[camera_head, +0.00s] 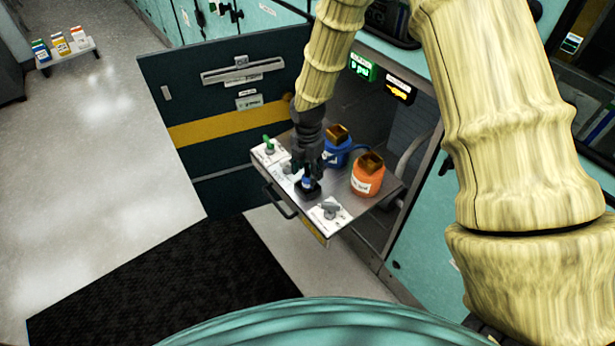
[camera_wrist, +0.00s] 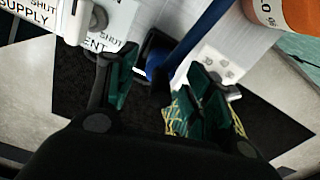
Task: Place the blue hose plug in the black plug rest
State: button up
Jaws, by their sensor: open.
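The blue hose plug (camera_head: 307,183) is low at the front of the pulled-out shelf, at the black plug rest (camera_head: 310,194). It appears to be in the rest, but how deep it sits is hidden. In the wrist view the plug (camera_wrist: 160,84) and its blue hose (camera_wrist: 203,30) show between my fingers, with the dark rest (camera_wrist: 155,45) behind. My gripper (camera_head: 308,168) is directly above the plug. In the wrist view my gripper (camera_wrist: 163,90) is open, with its fingers on either side and apart from the plug.
A blue container (camera_head: 336,152) and an orange container (camera_head: 367,178) stand on the shelf (camera_head: 345,200). White valve plates lie left (camera_head: 268,154) and right (camera_head: 329,214) of the rest. An open cabinet door (camera_head: 225,120) stands at the left.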

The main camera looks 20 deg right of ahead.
aim_at(308, 176)
notch_tip(308, 176, up, 9)
jog(key=b, duration=0.1)
jog(key=shift+f, duration=0.2)
